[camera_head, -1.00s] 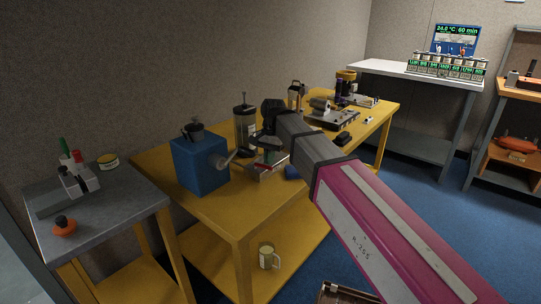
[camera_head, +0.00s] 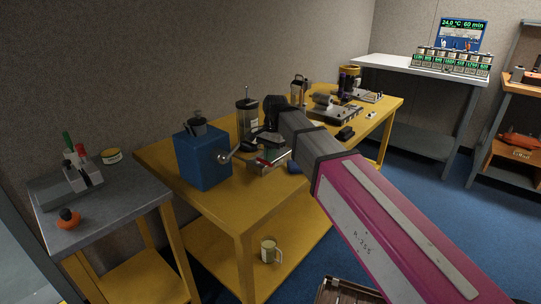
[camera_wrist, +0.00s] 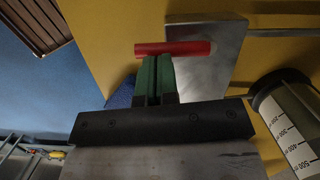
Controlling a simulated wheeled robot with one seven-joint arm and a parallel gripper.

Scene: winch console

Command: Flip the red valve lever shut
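The red valve lever (camera_wrist: 173,48) is a short red bar lying across the end of a grey metal block (camera_wrist: 215,65) in the wrist view. In the head view the red lever (camera_head: 263,162) shows small on the metal fixture (camera_head: 268,166) on the yellow bench. My gripper (camera_wrist: 158,60) has two green fingers side by side, close together, with nothing seen between them. Their tips are right at the lever's lower edge in the wrist view; whether they touch it I cannot tell. In the head view my arm hides part of the fixture.
A blue box (camera_head: 203,158) with a crank handle stands left of the fixture on the yellow bench (camera_head: 225,210). A clear canister (camera_head: 247,118) stands behind, and shows as a graduated cylinder (camera_wrist: 290,125) in the wrist view. Other devices stand further right along the bench.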

